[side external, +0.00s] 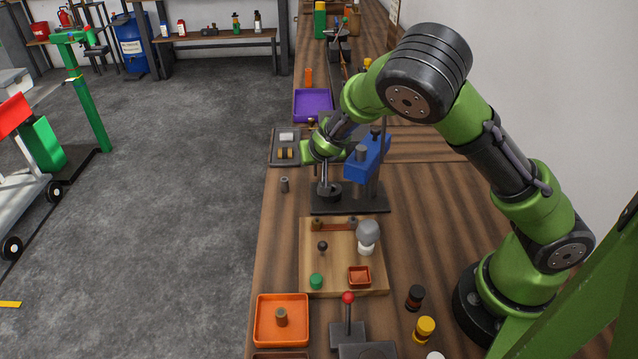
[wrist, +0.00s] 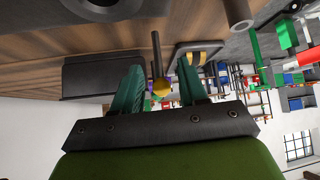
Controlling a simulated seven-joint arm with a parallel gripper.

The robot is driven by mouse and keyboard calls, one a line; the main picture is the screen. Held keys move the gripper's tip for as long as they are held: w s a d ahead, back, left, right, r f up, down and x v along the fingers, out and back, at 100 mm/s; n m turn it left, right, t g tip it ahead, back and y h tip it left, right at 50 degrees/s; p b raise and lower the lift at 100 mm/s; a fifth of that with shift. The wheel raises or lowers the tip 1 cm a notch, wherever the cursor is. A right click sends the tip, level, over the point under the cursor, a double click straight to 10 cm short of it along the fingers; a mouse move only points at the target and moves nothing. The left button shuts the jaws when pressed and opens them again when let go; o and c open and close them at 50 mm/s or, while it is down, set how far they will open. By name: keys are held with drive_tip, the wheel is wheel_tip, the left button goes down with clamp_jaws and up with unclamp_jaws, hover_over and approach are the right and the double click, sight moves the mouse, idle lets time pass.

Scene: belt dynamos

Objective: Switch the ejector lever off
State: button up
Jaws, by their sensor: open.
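An upright lever with a gold ball knob (wrist: 161,88) shows in the wrist view, its thin dark rod running up to the bench side of the inverted picture. My gripper (wrist: 161,72) is open, with one teal finger on each side of this lever. Whether either finger touches it I cannot tell. In the side view my gripper (side external: 312,142) is above the bench near a small brownish knob (side external: 311,121), which is partly hidden behind it. A second lever with a red ball (side external: 348,297) stands upright on a grey box at the front. No label shows which is the ejector lever.
A blue press (side external: 367,158) on a black base stands close right of my gripper. A dark panel (side external: 274,158) with yellow parts is beside it, and a purple tray (side external: 312,104) lies behind. A wooden board (side external: 320,265) and orange tray (side external: 262,325) are in front.

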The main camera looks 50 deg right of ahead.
drive_tip(key=v, duration=0.3)
drive_tip(key=shift+s+a+r, duration=0.1)
drive_tip(key=shift+a, duration=0.15)
wheel_tip(320, 180, up, 7)
drive_tip(key=shift+d, duration=0.15)
